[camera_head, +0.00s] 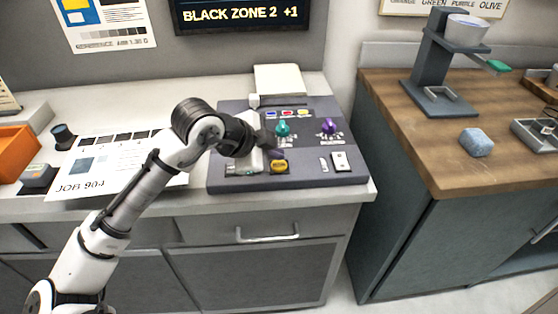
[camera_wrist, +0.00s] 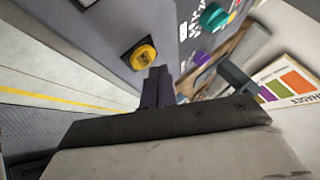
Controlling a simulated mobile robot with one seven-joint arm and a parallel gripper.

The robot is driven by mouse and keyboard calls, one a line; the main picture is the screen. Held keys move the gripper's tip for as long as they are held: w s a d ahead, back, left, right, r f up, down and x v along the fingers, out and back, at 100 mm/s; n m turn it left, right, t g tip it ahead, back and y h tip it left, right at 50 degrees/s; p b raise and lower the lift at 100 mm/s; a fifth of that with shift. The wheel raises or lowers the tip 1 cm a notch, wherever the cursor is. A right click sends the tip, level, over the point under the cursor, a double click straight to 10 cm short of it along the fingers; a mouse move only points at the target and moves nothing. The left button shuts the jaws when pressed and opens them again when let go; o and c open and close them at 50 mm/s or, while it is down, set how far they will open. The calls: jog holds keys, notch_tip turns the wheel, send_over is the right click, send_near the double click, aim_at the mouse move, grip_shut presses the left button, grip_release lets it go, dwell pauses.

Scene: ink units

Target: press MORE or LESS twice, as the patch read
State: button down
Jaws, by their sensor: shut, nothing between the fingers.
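A dark grey console (camera_head: 215,180) stands on the left counter. On its front part is a yellow button (camera_head: 278,166), which also shows in the wrist view (camera_wrist: 142,56). To its right is a pale switch plate (camera_head: 340,162); its labels are too small to read. My gripper (camera_head: 274,151) is shut and empty just behind the yellow button. In the wrist view its fingertips (camera_wrist: 158,72) appear beside the button's edge; I cannot tell whether they touch the console. A dark wall display (camera_head: 240,14) reads "BLACK ZONE 2 +1". A printed sheet (camera_head: 100,168) marked JOB 904 carries patches.
A teal knob (camera_head: 283,128) and a purple knob (camera_head: 327,125) stand up from the console behind the button. An orange bin (camera_head: 14,152) is at the far left. A wooden counter (camera_head: 400,100) with a blue block (camera_head: 477,142) lies across a gap to the right.

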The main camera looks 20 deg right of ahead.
aim_at(275, 167)
notch_tip(275, 167, up, 5)
jog(key=p, duration=0.3)
jog(key=shift+p, duration=0.4)
dwell(2.5)
